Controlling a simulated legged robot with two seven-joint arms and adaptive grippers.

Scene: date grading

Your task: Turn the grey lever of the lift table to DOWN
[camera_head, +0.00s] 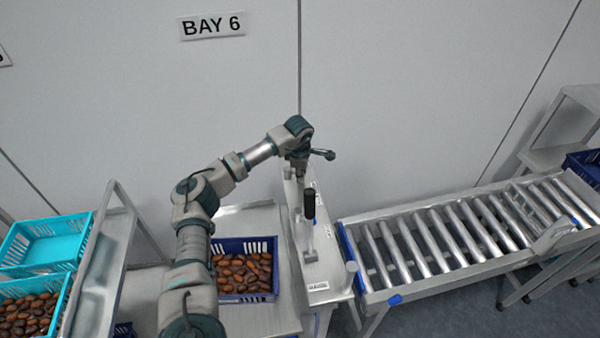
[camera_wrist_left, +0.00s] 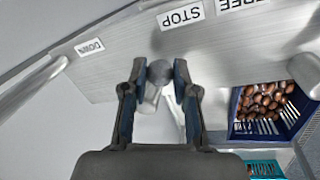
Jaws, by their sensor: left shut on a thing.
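My left gripper (camera_head: 298,172) is over the panel (camera_head: 322,270) of the lift table, between the dates and the roller conveyor. In the left wrist view the fingers of my left gripper (camera_wrist_left: 158,90) are shut on the round grey end of the grey lever (camera_wrist_left: 159,71). The panel there carries a DOWN label (camera_wrist_left: 90,47), a STOP label (camera_wrist_left: 181,16) and a partly cut FREE label (camera_wrist_left: 242,4). The lever end is nearer STOP than DOWN in the picture. My right gripper is not in view.
A blue crate of dates (camera_head: 250,298) sits left of the panel. A roller conveyor (camera_head: 440,240) lies right. Turquoise crates (camera_head: 45,245) stand far left. The wall behind bears a BAY 6 sign (camera_head: 212,25).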

